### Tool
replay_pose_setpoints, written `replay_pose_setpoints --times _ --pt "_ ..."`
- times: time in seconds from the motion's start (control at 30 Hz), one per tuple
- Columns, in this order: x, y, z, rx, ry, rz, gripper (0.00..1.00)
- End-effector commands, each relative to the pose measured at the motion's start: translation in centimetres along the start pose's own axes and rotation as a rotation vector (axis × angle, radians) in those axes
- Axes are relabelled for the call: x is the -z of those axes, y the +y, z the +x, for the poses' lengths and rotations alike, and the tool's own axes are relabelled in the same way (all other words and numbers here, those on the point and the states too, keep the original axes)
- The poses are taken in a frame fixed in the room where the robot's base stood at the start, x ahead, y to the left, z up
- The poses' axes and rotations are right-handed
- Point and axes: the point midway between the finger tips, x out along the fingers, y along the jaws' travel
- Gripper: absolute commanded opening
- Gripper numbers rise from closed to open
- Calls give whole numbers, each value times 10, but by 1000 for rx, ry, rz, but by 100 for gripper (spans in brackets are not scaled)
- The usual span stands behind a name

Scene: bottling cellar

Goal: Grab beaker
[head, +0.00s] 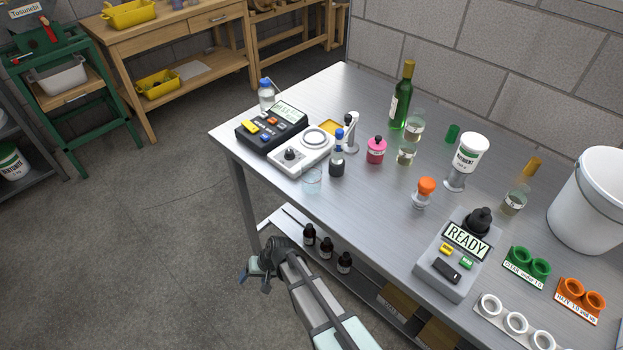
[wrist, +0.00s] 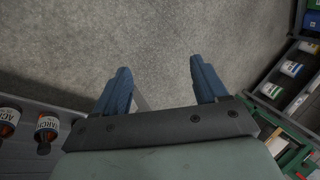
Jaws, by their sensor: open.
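A small clear glass beaker (head: 312,181) stands upright on the steel table (head: 290,205) near its front edge, just in front of a white device with a round plate. My gripper (head: 252,270) is beside the table, in front of and apart from its front edge, left of and below the beaker in the head view. In the wrist view my gripper (wrist: 160,72) has its two blue fingers spread apart with only grey floor between them. The beaker does not show in the wrist view.
The white round-plate device (head: 305,151), a dark-capped bottle (head: 337,164) and a pink bottle (head: 376,150) stand near the beaker. A lower shelf (head: 290,222) holds several brown bottles. A grey READY device (head: 453,255) stands to the right.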

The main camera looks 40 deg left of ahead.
Motion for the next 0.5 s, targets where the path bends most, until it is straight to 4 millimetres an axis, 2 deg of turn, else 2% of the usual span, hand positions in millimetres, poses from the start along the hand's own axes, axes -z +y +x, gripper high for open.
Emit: replay_pose_setpoints --times 0.03,0.2,0.33,0.4,0.5 --pt "6 -28 3 14 3 -32 72" --pt "17 -120 -6 54 23 -130 72" --pt "25 -168 -31 61 48 -184 72" --pt "30 -186 -49 54 64 -205 72" --pt "38 -201 -79 35 91 -226 72"
